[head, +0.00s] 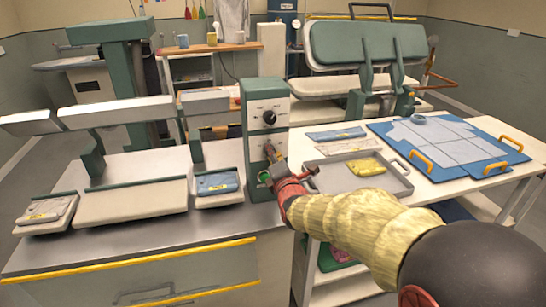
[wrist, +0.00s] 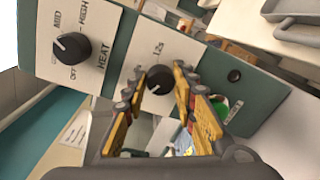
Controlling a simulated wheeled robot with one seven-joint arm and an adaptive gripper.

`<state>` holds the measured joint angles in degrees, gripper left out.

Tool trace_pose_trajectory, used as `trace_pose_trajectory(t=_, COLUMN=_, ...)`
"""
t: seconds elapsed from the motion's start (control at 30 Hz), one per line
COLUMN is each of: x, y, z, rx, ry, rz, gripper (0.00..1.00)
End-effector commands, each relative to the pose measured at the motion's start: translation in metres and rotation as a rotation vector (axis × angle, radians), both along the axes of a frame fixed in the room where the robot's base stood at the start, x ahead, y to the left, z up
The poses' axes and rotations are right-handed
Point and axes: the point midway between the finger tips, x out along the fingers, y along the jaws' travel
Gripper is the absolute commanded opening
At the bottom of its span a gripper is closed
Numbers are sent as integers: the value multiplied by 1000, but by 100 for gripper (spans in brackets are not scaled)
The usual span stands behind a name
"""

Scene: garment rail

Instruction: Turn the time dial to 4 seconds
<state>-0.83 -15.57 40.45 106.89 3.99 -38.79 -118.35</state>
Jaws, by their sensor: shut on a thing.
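The time dial (wrist: 159,80) is a round black knob on the pale front panel of a green control box (head: 263,92). A "12s" mark is printed near it in the wrist view; its other marks are hidden by my fingers, and I cannot read its setting surely. My gripper (wrist: 161,76) has its yellow fingers closed on the two sides of this dial. In the head view my gripper (head: 272,158) reaches the lower part of the panel and covers the time dial.
The black heat dial (wrist: 72,47), marked OFF, MID and HIGH, is beside the time dial. A green button (head: 264,176) is below my gripper. A grey tray (head: 325,186) with a yellow folded cloth (head: 365,166) lies to the right. Pressing boards (head: 133,191) stand left.

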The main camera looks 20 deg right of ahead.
Motion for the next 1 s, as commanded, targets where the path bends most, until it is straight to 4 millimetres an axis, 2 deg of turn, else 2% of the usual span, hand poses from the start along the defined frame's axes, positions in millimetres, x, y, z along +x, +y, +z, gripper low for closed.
trace_pose_trajectory(t=0.57, x=0, y=1, z=-1, rx=-34, ry=1, rz=0, gripper=2)
trace_pose_trajectory(t=0.6, x=0, y=1, z=-1, rx=-34, ry=1, rz=0, gripper=28)
trace_pose_trajectory(t=0.9, x=0, y=0, z=0, rx=-33, ry=1, rz=1, gripper=45)
trace_pose_trajectory(t=1.0, x=0, y=0, z=0, rx=-33, ry=0, rz=0, gripper=46)
